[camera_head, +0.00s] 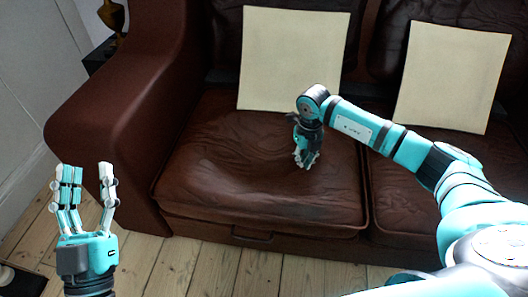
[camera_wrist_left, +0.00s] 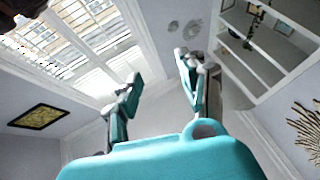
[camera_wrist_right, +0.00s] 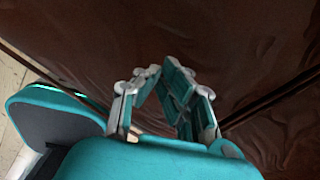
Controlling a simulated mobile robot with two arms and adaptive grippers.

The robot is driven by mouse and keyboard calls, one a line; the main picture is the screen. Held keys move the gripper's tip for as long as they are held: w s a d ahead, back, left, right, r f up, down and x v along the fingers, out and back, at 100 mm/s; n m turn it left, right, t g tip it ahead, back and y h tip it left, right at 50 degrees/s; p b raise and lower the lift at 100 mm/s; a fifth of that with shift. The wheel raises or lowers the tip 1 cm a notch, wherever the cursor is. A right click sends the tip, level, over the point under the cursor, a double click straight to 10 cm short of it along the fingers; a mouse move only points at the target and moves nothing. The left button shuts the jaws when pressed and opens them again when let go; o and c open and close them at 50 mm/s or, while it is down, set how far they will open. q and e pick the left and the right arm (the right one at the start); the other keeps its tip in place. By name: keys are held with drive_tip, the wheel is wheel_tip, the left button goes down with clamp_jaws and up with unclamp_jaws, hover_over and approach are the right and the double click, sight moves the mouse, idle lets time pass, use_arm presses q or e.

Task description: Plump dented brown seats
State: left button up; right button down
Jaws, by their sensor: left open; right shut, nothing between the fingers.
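A brown leather sofa stands ahead in the head view. Its left seat cushion (camera_head: 240,200) has a broad shallow dent and wrinkles across its middle. Part of the right seat cushion (camera_head: 405,205) shows behind my right arm. My right gripper (camera_head: 304,162) is shut and empty, pointing down at the right part of the left seat cushion; I cannot tell whether it touches. In the right wrist view its fingers (camera_wrist_right: 160,80) converge over brown leather (camera_wrist_right: 265,70). My left gripper (camera_head: 85,172) is open and empty, pointing up in front of the sofa's left arm.
Two cream square cushions, one left (camera_head: 295,60) and one right (camera_head: 452,78), lean on the sofa back. The thick sofa arm (camera_head: 120,110) bounds the left seat. Bare floorboards (camera_head: 190,265) lie in front. The left wrist view faces a window (camera_wrist_left: 80,50) and wall.

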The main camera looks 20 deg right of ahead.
drive_tip(key=shift+f+b, duration=0.35)
drive_tip(key=shift+f, duration=0.3)
use_arm(q)
drive_tip(key=s+r+t, duration=0.2)
drive_tip(key=shift+s+r+h, duration=0.15)
drive_tip(key=shift+r+h, duration=0.15)
drive_tip(key=shift+r, duration=0.1)
use_arm(e)
drive_tip(key=shift+f, duration=0.1)
use_arm(q)
drive_tip(key=shift+s+a+r+t, duration=0.1)
drive_tip(key=shift+s+r+t, duration=0.2)
drive_tip(key=shift+t, duration=0.1)
use_arm(e)
drive_tip(key=shift+f, duration=0.1)
use_arm(q)
drive_tip(key=shift+h, duration=0.3)
use_arm(e)
drive_tip(key=shift+s, duration=0.1)
drive_tip(key=shift+r+p, duration=0.7)
drive_tip(key=shift+r, duration=0.15)
drive_tip(key=shift+r+p, duration=0.8)
drive_tip(key=shift+r, duration=0.1)
use_arm(q)
drive_tip(key=w+f+g+y, duration=0.3)
drive_tip(key=w+f+g, duration=0.2)
drive_tip(key=f+g, duration=0.3)
wheel_tip(320, 180, down, 4)
drive_tip(key=shift+a+f, duration=0.15)
drive_tip(key=shift+a, duration=0.1)
